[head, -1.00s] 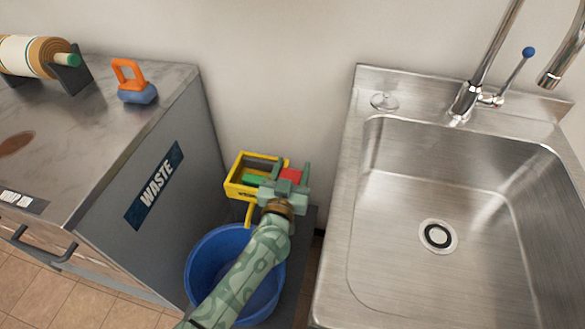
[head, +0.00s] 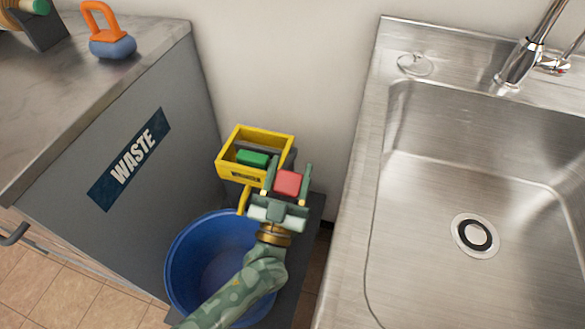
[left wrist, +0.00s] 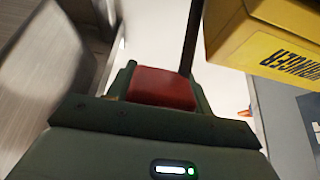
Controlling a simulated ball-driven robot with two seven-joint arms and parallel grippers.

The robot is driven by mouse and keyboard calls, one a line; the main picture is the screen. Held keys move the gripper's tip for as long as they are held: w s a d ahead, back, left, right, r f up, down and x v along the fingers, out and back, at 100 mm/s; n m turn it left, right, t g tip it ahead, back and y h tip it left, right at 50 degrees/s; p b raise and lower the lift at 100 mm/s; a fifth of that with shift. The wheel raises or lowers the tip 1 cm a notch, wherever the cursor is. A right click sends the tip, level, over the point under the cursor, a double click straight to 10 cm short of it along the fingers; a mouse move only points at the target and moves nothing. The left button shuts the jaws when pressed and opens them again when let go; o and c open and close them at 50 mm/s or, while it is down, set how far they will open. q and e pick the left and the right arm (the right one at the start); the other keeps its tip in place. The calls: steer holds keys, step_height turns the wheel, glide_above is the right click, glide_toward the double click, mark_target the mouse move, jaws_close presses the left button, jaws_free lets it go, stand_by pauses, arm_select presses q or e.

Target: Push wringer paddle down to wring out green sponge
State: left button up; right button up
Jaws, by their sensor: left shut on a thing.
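The yellow wringer box (head: 232,170) is mounted above the blue bucket's back rim, and its labelled side (left wrist: 288,52) shows in the left wrist view. The green sponge (head: 252,158) lies inside it. My left gripper (head: 288,177) is just right of the box, with its fingers on either side of a red block-like grip (head: 289,184), which appears to belong to the wringer paddle. The red grip (left wrist: 162,87) also sits between the fingers in the left wrist view. The paddle's link to the box is mostly hidden. My right gripper is out of view.
The blue bucket (head: 186,245) stands below, partly covered by my left arm. A grey waste cabinet (head: 170,180) is at left, with an orange-handled blue object (head: 112,47) on top. The steel sink (head: 372,150) is close on the right. The wall is behind.

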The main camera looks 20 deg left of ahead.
arm_select(q)
steer(key=shift+s+d+f, duration=0.15)
steer(key=shift+s+f, duration=0.25)
steer(key=shift+f, duration=0.4)
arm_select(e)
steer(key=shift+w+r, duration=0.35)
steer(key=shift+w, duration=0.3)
arm_select(q)
steer(key=shift+f, duration=0.1)
steer(key=o, duration=1.4)
steer(key=shift+r, duration=0.2)
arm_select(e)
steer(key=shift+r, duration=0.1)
arm_select(q)
steer(key=s+p, duration=0.1)
steer(key=s, duration=0.3)
steer(key=s+p, duration=0.2)
steer(key=s, duration=0.2)
steer(key=s+p, duration=0.1)
steer(key=s, duration=0.4)
steer(key=shift+f+p, duration=0.35)
steer(key=shift+p, duration=0.05)
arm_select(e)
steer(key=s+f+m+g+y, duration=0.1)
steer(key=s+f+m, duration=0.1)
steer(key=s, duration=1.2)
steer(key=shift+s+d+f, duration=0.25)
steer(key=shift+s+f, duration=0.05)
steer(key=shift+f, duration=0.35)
